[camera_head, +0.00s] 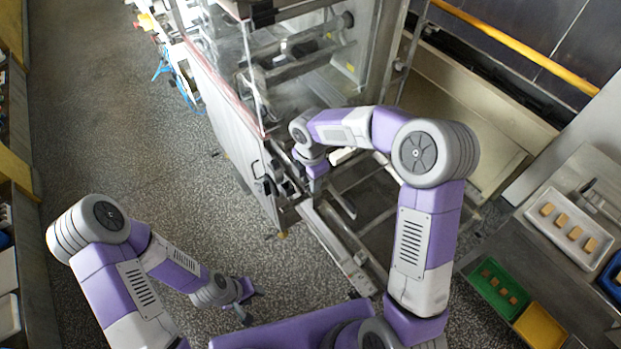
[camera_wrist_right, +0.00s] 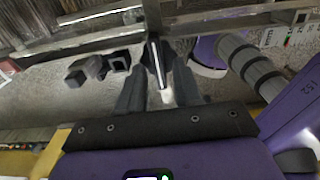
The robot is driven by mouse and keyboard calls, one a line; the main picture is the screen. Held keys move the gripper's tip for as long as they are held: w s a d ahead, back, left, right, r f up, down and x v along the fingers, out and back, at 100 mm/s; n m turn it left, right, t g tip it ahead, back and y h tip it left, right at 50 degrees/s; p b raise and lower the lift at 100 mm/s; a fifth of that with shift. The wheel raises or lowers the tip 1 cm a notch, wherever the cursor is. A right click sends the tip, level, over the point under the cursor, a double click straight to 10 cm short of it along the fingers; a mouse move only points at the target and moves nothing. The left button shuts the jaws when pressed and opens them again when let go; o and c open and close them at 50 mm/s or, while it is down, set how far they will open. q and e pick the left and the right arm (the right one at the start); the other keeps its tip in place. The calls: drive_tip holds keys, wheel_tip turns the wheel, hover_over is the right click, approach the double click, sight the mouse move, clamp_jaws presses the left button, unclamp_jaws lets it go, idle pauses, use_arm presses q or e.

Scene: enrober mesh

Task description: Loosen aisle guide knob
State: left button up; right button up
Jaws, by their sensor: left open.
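My right gripper (camera_head: 316,182) is at the front of the steel machine (camera_head: 345,75), beside several small dark fittings (camera_head: 283,188) on its aisle side. In the right wrist view its two dark fingers (camera_wrist_right: 160,62) stand on either side of a thin bright metal rod (camera_wrist_right: 158,65). I cannot tell whether they grip it. Dark block-like fittings (camera_wrist_right: 100,67) show left of the fingers. I cannot tell which fitting is the aisle guide knob. My left gripper (camera_head: 246,305) is open and empty, low over the floor, away from the machine.
A light panel (camera_head: 225,120) and clear guard run along the machine's aisle side. A low steel frame (camera_head: 335,240) extends in front of the machine. A bench at right holds a white tray (camera_head: 570,230), a green tray (camera_head: 498,288) and a yellow tray (camera_head: 540,328). The left floor (camera_head: 100,130) is clear.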

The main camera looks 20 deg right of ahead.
wheel_tip(320, 180, up, 8)
drive_tip(key=shift+f, duration=0.2)
idle(0.5)
idle(0.4)
